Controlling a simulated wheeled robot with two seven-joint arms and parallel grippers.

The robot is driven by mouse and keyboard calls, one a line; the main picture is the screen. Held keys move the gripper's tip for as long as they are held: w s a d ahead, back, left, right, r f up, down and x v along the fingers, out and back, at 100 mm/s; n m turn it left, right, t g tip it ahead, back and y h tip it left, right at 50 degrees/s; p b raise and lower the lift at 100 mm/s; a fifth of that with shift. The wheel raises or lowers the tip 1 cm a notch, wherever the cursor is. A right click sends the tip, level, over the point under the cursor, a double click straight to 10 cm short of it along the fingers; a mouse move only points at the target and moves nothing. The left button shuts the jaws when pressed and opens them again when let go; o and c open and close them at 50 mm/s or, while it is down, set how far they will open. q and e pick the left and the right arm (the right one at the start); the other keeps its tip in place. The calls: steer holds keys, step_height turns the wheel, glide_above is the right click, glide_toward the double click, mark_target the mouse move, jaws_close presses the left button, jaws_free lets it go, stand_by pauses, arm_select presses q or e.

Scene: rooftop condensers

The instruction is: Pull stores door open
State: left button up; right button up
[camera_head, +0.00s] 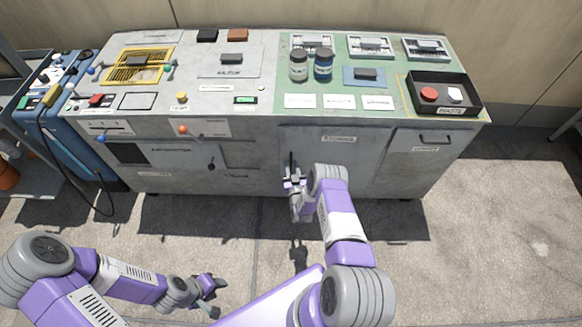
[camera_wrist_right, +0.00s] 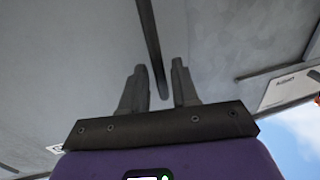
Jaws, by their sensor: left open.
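The stores door (camera_head: 365,165) is a grey panel in the cabinet front, under a label that seems to read "STORES". It looks shut. Its dark upright bar handle (camera_head: 291,159) is near the panel's left edge. My right gripper (camera_head: 293,176) is at the handle's lower part. In the right wrist view the fingers of my right gripper (camera_wrist_right: 160,82) are apart, with the lower end of the handle (camera_wrist_right: 150,45) between them and a gap on each side. My left gripper (camera_head: 212,290) is open and empty, low over the paving, away from the cabinet.
The cabinet top (camera_head: 270,90) carries two jars (camera_head: 310,66), a black tray (camera_head: 443,94) with a red and a white item, and several labels and blocks. A blue unit (camera_head: 75,150) with a cable stands at the left. Open paving (camera_head: 480,240) lies in front.

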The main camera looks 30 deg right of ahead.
steer(key=shift+w+d, duration=0.25)
steer(key=shift+w, duration=0.4)
arm_select(q)
steer(key=shift+f, duration=0.25)
arm_select(e)
jaws_close()
steer(key=shift+s, duration=0.1)
